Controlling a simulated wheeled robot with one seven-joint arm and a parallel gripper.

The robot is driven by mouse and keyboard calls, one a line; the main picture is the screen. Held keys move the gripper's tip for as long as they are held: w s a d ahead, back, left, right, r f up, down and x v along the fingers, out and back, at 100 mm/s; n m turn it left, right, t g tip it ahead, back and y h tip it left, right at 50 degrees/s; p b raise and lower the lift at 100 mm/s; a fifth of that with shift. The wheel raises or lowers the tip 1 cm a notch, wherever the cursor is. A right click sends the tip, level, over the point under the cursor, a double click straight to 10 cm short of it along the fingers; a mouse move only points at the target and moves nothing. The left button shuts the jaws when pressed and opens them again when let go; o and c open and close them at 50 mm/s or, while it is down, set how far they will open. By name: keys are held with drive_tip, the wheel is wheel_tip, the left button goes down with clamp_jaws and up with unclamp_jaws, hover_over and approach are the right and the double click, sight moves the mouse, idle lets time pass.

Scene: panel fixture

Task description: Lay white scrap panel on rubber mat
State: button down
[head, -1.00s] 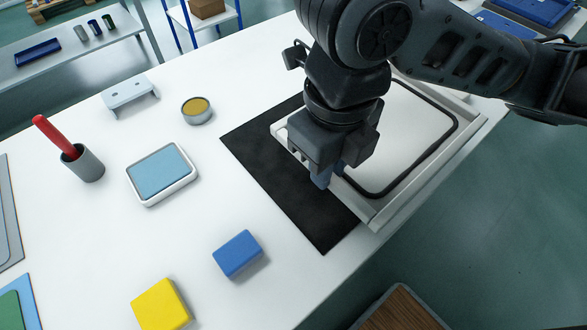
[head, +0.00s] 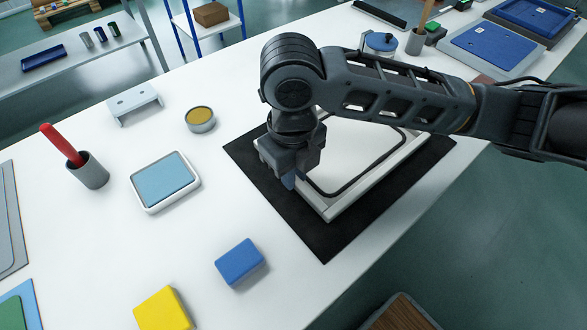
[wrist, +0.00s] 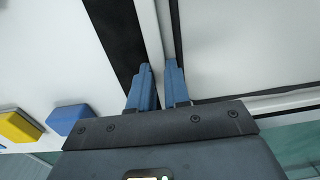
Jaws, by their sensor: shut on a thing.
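The white scrap panel (head: 345,150) has a raised rim and a black seal line. In the head view it is over the black rubber mat (head: 325,240), with mat showing along its near left and right sides. I cannot tell whether its underside touches the mat. My gripper (head: 289,181) is shut on the panel's left edge. In the wrist view the blue fingers (wrist: 160,88) stand on either side of the panel's rim (wrist: 150,40), with the mat (wrist: 115,35) to the left. My arm hides part of the panel's far side.
A blue block (head: 239,262) and a yellow block (head: 163,309) lie near the front. A blue-topped tray (head: 165,181), a tin (head: 200,119) and a cup with a red stick (head: 88,171) stand to the left. Other fixtures (head: 495,48) are at the back right.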

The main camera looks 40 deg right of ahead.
drive_tip(key=c, duration=1.1)
unclamp_jaws()
wheel_tip(320, 180, up, 12)
drive_tip(key=shift+a, duration=0.1)
